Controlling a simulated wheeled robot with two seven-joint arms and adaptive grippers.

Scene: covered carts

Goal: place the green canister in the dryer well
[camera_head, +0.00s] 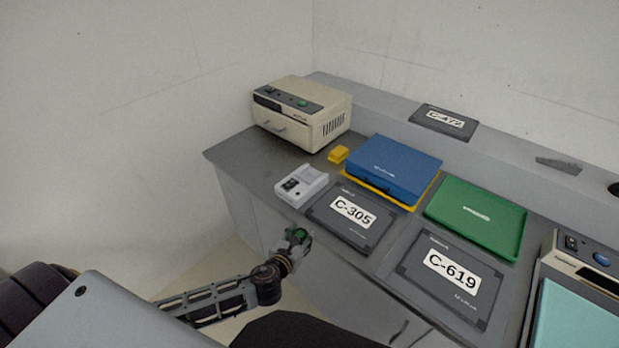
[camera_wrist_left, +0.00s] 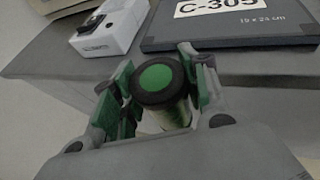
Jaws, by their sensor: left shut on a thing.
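The green canister (camera_wrist_left: 155,78) is upright between the fingers of my left gripper (camera_wrist_left: 162,90), showing a green lid disc with a black rim. The left gripper (camera_head: 297,238) is shut on it and holds it just in front of the counter's front edge. In the head view the canister is small and mostly hidden by the fingers. The dryer well cannot be made out for certain; a small light-grey device (camera_head: 302,186) sits on the counter just beyond the gripper, and it also shows in the left wrist view (camera_wrist_left: 112,28). My right gripper is not in view.
On the counter (camera_head: 240,150) are a beige machine (camera_head: 333,125), a yellow block (camera_head: 338,154), a blue case (camera_head: 393,163) on a yellow tray, a green tray (camera_head: 475,215), and dark plates C-305 (camera_head: 340,234) and C-619 (camera_head: 440,295). Another machine (camera_head: 575,262) stands at right.

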